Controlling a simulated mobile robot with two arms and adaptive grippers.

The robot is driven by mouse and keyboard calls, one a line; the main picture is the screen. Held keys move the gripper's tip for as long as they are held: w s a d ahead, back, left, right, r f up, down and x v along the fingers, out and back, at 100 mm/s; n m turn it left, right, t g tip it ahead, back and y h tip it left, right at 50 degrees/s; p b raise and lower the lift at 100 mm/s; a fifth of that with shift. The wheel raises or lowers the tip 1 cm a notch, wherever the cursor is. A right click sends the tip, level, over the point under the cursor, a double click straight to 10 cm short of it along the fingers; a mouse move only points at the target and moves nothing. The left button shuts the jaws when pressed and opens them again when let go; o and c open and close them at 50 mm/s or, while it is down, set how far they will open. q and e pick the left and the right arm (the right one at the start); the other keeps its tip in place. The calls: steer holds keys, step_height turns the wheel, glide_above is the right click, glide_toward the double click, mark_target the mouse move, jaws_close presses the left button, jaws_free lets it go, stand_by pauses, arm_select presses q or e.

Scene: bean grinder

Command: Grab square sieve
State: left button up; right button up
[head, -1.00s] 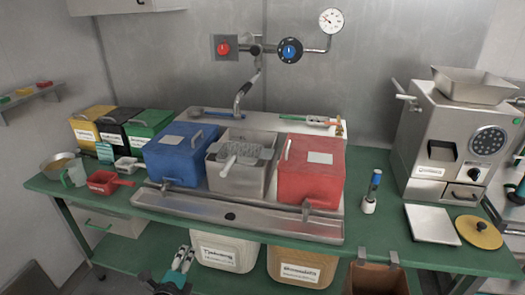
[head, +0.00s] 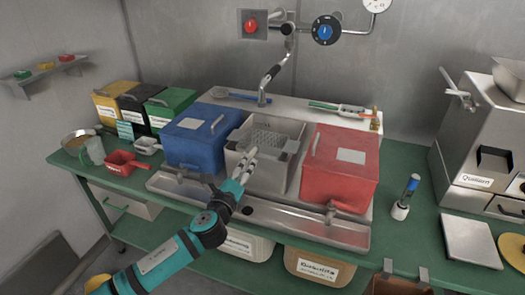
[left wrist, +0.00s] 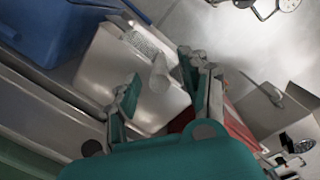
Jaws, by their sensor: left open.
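The square sieve (head: 272,139) is a grey metal mesh set in the top of a grey square bin (head: 272,177), between a blue bin and a red bin. My left gripper (head: 246,160) is at the front of that bin and hides the sieve's handle in the head view. In the left wrist view the sieve (left wrist: 143,42) and its light handle (left wrist: 159,78) show beyond my left gripper (left wrist: 162,72). The gripper is open, and the handle lies between its two fingers in the picture. I cannot tell how far apart they are in depth. My right gripper is not in view.
The blue bin (head: 197,142) and red bin (head: 337,172) stand close on both sides. A tap (head: 267,80) rises behind. A metal tray edge (head: 300,227) runs along the front. A red scoop (head: 121,162) lies left, a blue-topped brush (head: 405,195) stands right.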

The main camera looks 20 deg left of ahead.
mark_target(251, 153)
arm_select(q)
steer(key=w, duration=0.3)
steer(key=w+p, duration=0.1)
steer(key=w, duration=0.2)
steer(key=shift+w+d+f, duration=0.2)
steer(key=shift+w, duration=0.05)
steer(key=shift+s, duration=0.1)
jaws_close()
steer(key=shift+r, duration=0.1)
